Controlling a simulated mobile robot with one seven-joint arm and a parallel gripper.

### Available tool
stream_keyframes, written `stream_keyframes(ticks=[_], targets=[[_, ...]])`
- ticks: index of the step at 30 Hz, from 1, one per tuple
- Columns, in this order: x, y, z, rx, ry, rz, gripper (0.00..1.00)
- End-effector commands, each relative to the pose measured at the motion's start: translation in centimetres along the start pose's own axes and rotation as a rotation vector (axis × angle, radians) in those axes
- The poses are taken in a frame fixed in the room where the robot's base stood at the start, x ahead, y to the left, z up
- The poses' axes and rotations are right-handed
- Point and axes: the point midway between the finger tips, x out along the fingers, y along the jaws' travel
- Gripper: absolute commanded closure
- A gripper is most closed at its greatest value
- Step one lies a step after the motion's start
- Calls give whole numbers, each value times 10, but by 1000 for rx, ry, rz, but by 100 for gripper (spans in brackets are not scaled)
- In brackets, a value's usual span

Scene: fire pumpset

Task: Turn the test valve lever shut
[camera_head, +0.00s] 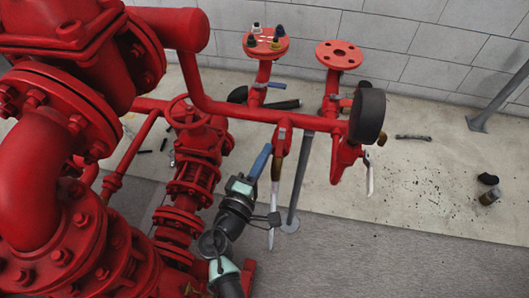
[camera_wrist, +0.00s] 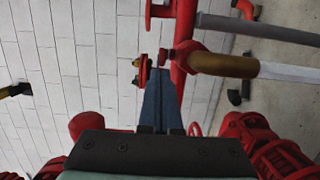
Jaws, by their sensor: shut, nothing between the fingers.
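Which lever is the test valve's is not labelled. My gripper (camera_head: 267,148) is shut and empty, its blue fingers pointing up just left of the lever's top. In the wrist view my fingers (camera_wrist: 156,75) end left of the brass part, with a gap; contact is not visible.
A dark round cap (camera_head: 367,116) ends the red pipe, with a pale lever (camera_head: 369,172) beside it. A grey support post (camera_head: 300,175) stands right of the hanging lever. Red flanged pipework (camera_head: 60,150) fills the left.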

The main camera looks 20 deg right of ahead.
Motion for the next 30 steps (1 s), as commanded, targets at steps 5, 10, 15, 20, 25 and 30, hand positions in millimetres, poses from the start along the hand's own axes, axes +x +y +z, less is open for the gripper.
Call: stream_keyframes(ticks=[5, 10, 15, 20, 25, 30], targets=[[0, 0, 0, 0, 1, 0, 100], [0, -1, 3, -1, 20, -1, 100], [0, -1, 6, 0, 55, 0, 100], [-1, -1, 8, -1, 78, -1, 100], [-1, -1, 10, -1, 106, -1, 100], [0, -1, 14, 0, 137, 0, 100]])
